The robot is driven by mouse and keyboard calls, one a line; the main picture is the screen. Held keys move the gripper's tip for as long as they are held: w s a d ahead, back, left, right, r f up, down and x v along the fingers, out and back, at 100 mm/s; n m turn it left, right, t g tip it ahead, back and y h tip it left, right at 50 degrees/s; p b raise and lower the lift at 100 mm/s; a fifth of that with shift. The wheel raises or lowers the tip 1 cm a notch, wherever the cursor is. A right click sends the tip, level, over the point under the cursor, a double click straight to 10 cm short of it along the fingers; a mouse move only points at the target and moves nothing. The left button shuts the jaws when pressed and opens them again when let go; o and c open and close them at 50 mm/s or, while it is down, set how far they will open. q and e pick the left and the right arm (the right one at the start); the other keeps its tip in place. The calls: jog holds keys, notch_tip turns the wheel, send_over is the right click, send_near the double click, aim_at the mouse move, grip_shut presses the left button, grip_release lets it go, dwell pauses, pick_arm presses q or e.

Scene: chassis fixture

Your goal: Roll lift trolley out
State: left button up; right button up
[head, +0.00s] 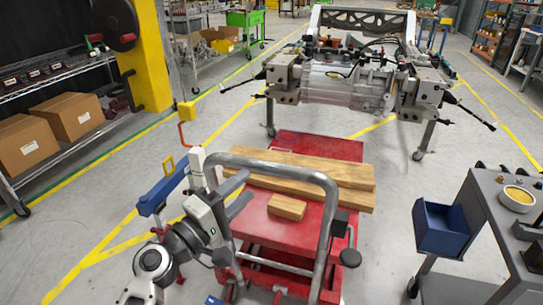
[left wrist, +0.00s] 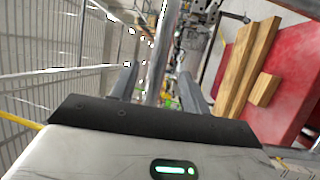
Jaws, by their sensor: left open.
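The red lift trolley (head: 325,147) stands in the middle of the head view, with a bent grey tube handle (head: 322,185) at its near end. Wooden planks (head: 345,172) and a short wooden block (head: 287,206) lie on its red top. My left gripper (head: 246,185) is at the handle's left upright, with its fingers apart. In the left wrist view, a grey tube (left wrist: 160,50) runs between the two open fingers (left wrist: 157,74); contact cannot be told. The trolley's red top (left wrist: 285,75) shows at the right there. My right gripper is not in view.
A chassis on a stand (head: 345,85) stands just beyond the trolley. A grey cart (head: 497,225) with a blue bin (head: 440,228) is at the right. A shelf with cardboard boxes (head: 70,118) and a yellow post (head: 145,60) are at the left. Floor beside the trolley is clear.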

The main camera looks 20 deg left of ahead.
aim_at(267, 171)
pick_arm(q)
jog(key=p+x, duration=0.2)
jog(key=x, duration=0.7)
jog(key=shift+w+d+f, duration=0.1)
jog(key=shift+w+d, duration=0.05)
jog(key=shift+w, duration=0.1)
grip_shut()
jog(key=shift+s+f, duration=0.35)
jog(key=shift+s, duration=0.05)
jog(key=shift+s+r+b, duration=0.2)
jog(key=shift+s+b, duration=0.15)
jog(key=shift+s, duration=0.7)
jog(key=shift+s+r, duration=0.35)
jog(key=shift+s, duration=0.1)
jog(key=shift+c, duration=0.6)
grip_release()
jog(key=shift+w, duration=0.25)
jog(key=shift+o, duration=0.6)
jog(key=shift+w+f, duration=0.25)
jog(key=shift+s, duration=0.15)
